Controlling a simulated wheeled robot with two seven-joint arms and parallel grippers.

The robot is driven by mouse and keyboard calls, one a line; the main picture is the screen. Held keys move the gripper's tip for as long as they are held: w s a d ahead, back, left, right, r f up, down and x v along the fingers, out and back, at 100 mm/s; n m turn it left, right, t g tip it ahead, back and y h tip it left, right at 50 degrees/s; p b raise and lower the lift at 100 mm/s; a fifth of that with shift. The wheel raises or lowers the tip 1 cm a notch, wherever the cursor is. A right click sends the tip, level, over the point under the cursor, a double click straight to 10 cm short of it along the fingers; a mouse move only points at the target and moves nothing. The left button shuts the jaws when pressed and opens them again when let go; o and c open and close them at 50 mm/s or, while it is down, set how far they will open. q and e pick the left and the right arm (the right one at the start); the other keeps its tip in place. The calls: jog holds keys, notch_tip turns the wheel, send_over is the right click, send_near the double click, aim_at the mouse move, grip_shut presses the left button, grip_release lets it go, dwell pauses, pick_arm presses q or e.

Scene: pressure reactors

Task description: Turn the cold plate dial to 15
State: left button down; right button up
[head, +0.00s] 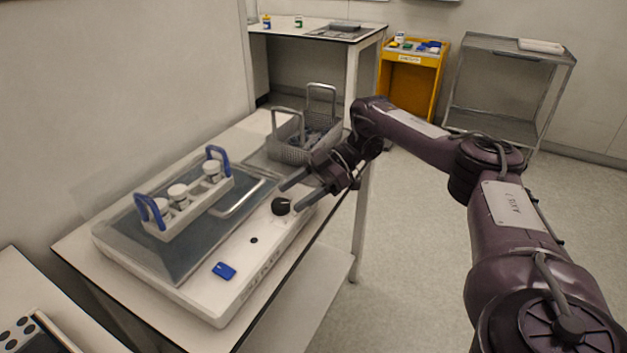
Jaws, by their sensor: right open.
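The cold plate (195,290) is a white, low box with a dark grey top, on a white table. Its black round dial (281,206) sits on the front strip, toward the right end. The dial's markings are too small to read. My right gripper (289,197) is open, with its two dark fingers pointing left, one on each side of the dial or just above it. I cannot tell whether the fingers touch it. My left gripper is not in view.
A rack with blue handles and white-capped jars (181,192) stands on the cold plate. A wire basket (290,152) stands behind my right gripper. A blue switch (224,271) is on the front strip. The floor at right is clear.

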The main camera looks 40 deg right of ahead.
jog(key=shift+p+v, duration=0.3)
jog(key=shift+v, duration=2)
